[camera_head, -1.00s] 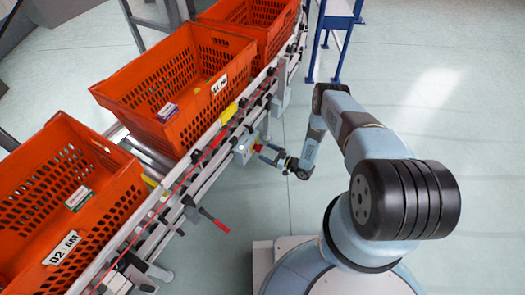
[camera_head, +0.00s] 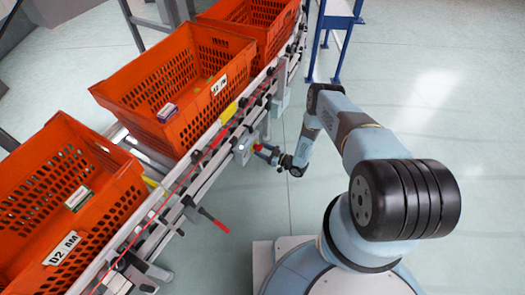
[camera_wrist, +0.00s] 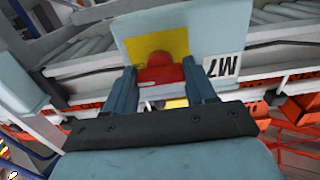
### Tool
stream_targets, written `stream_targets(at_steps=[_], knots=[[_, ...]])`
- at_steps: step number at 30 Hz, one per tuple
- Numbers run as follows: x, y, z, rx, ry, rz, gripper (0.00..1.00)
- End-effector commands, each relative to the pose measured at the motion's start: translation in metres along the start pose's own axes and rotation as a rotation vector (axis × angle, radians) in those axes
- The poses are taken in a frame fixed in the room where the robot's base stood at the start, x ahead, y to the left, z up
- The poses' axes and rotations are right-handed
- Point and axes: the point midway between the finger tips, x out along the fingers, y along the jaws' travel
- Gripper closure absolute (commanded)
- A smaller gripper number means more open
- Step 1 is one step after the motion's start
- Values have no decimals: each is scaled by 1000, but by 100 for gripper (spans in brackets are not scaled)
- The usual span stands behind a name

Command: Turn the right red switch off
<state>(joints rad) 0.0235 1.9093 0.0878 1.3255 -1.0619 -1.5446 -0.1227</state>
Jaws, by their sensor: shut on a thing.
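The red switch (camera_wrist: 160,72) sits on a yellow plate (camera_wrist: 150,45) on a grey box (camera_wrist: 200,30) in the wrist view, beside a label reading M7. My gripper (camera_wrist: 163,85) is shut on the red switch, with one finger on each side of it. In the head view the red switch (camera_head: 257,148) shows small on the grey box (camera_head: 243,149) at the conveyor's side, and my gripper (camera_head: 266,153) reaches it from the right. The fingers partly hide the switch there. Whether the switch is turned is too small to tell.
Orange totes (camera_head: 125,88) stand on the conveyor at the left. A red-tipped lever (camera_head: 214,221) sticks out from the conveyor's side, nearer my base. A blue-legged stand (camera_head: 325,45) is at the back. The floor right of my arm is clear.

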Motion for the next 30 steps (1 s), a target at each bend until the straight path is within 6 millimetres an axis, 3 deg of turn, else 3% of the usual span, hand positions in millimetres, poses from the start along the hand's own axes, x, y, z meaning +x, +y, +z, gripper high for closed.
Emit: stream_targets(at_steps=[7,20,30], knots=[[0,1,0,-1,0,1,75],[0,1,0,-106,-1,1,75],[-1,1,0,-394,-2,1,75]])
